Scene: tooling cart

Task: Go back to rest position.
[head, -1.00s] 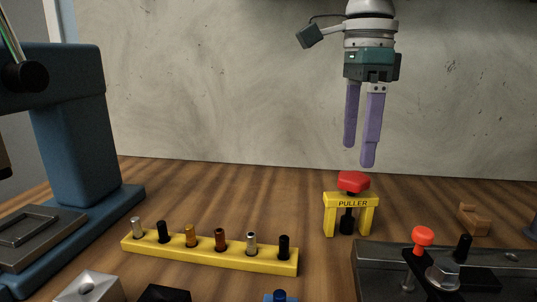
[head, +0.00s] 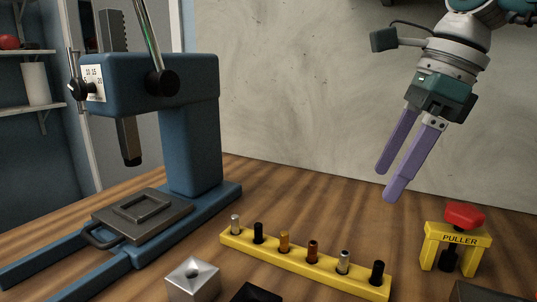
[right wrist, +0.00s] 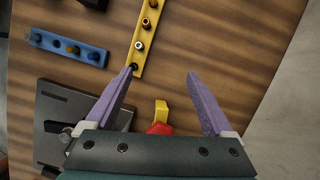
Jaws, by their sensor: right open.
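My right gripper (head: 388,184) is in the upper right of the head view, above the bench and in front of the wall. Its two purple fingers point down and left. It is open, and nothing is between the fingers. It also shows in the right wrist view (right wrist: 162,72), with the wooden bench top below it. My left gripper is in neither current view.
A yellow rack (head: 300,264) holding several small pins stands at the front. The yellow puller (head: 457,238) with a red knob is right of it. A blue press (head: 192,140) stands left. A blue rack (right wrist: 68,48) shows in the wrist view.

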